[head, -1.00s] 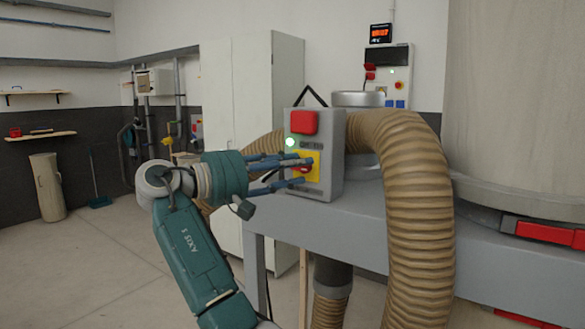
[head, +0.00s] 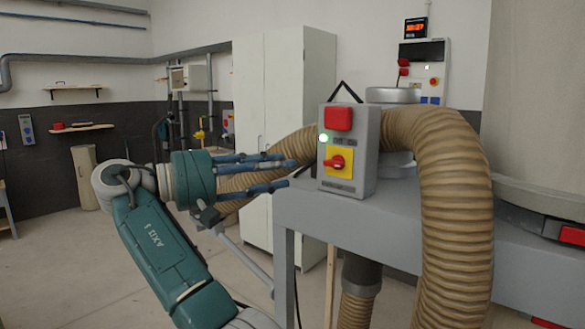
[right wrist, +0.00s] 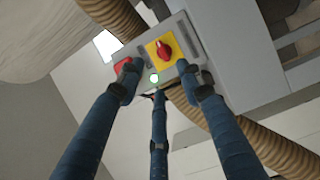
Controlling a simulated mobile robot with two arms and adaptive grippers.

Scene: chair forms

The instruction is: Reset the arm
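My right gripper (head: 286,172) has long blue fingers spread apart with nothing between them, so it is open. It points right, at a grey switch box (head: 367,150), with a gap between fingertips and box. The box has a red rotary knob (head: 337,162) on a yellow plate, a red block (head: 338,118) above and a lit green lamp (head: 323,138). In the right wrist view the spread fingers (right wrist: 160,88) reach toward the box, and the knob (right wrist: 164,51) shows clear between them. My left gripper is not in view.
The box stands on a grey bench (head: 420,215). A ribbed tan hose (head: 455,200) arches beside and behind it. A pale cabinet (head: 285,110) stands behind. A wall panel (head: 424,75) hangs at the back. Open floor lies on the left.

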